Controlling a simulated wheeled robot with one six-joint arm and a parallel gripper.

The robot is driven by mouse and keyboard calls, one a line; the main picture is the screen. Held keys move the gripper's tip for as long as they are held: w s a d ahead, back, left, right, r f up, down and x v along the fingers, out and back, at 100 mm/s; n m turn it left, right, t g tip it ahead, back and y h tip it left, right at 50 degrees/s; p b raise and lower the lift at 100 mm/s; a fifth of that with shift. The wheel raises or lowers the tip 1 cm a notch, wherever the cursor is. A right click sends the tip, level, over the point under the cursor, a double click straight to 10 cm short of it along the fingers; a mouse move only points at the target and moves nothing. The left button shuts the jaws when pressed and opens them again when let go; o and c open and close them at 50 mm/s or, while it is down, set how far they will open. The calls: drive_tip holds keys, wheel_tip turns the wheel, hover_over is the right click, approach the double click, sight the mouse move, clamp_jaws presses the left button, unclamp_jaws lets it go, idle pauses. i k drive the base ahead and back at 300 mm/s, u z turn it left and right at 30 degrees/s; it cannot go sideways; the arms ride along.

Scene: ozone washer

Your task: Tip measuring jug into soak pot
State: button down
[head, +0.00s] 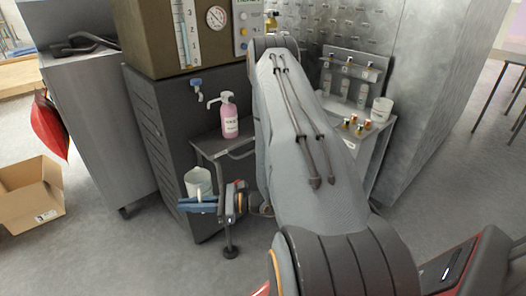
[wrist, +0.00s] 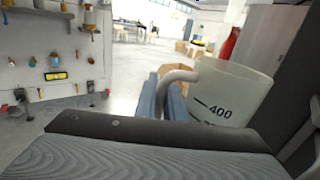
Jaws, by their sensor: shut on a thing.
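The measuring jug (head: 198,180) is white and shows left of my arm in the head view, in front of the dark cabinet. My gripper (head: 196,204) is shut on it with its blue fingers. In the wrist view the jug (wrist: 232,92) has black graduation marks with a "400", and its handle (wrist: 172,80) is between the fingers (wrist: 162,104). The jug looks roughly upright and clear of the floor. Its contents are not visible. A small white pot (head: 382,109) stands on the bench at right; I cannot tell whether it is the soak pot.
A pink pump bottle (head: 229,117) stands on the small grey table (head: 208,143) behind the jug. A brown box-shaped unit (head: 160,35) with a gauge sits on the dark cabinet (head: 165,135). A cardboard box (head: 30,192) lies at left. Open floor is at front left.

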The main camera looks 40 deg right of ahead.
sight(382, 107)
drive_tip(key=z, duration=3.35)
drive_tip(key=k, duration=0.95)
drive_tip(key=u, duration=0.95)
drive_tip(key=i, duration=0.95)
